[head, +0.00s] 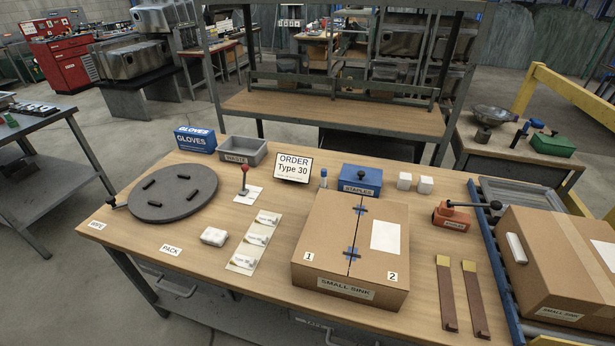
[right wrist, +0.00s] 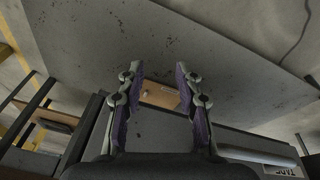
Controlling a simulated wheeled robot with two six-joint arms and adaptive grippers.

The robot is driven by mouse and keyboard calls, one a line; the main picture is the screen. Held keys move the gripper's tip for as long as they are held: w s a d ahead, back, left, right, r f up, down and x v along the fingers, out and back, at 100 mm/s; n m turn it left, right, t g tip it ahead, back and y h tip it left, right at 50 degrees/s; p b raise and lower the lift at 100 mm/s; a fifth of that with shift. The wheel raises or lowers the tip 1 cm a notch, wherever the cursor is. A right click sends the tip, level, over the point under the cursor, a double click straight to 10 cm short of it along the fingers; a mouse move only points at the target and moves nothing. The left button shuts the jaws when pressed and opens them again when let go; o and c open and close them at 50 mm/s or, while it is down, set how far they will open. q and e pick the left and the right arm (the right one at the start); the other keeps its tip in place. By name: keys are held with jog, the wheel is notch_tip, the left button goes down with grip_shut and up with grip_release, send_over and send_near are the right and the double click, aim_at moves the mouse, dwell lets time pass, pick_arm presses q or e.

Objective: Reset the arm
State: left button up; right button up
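My right gripper (right wrist: 158,74) shows in the right wrist view with its two fingers spread apart. It is open and nothing is held between the fingers. Behind the fingers are a grey speckled surface and a small brown patch (right wrist: 161,96) that I cannot identify. Neither arm shows in the head view, and my left gripper is in no view.
The wooden bench (head: 140,236) bears a closed small sink carton (head: 325,258), a dark turntable (head: 170,207), a blue stapler box (head: 358,180), a gloves box (head: 195,139) and two brown strips (head: 446,300). Another carton (head: 560,262) sits on a conveyor at right.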

jog(key=s+d+f+g+b, duration=0.1)
jog(key=s+f+b, duration=0.1)
jog(key=s+f, duration=1.8)
notch_tip(320, 180, down, 4)
jog(key=shift+s+d+r+b, duration=0.2)
jog(key=shift+s+d+b, duration=0.05)
jog(key=shift+b, duration=0.05)
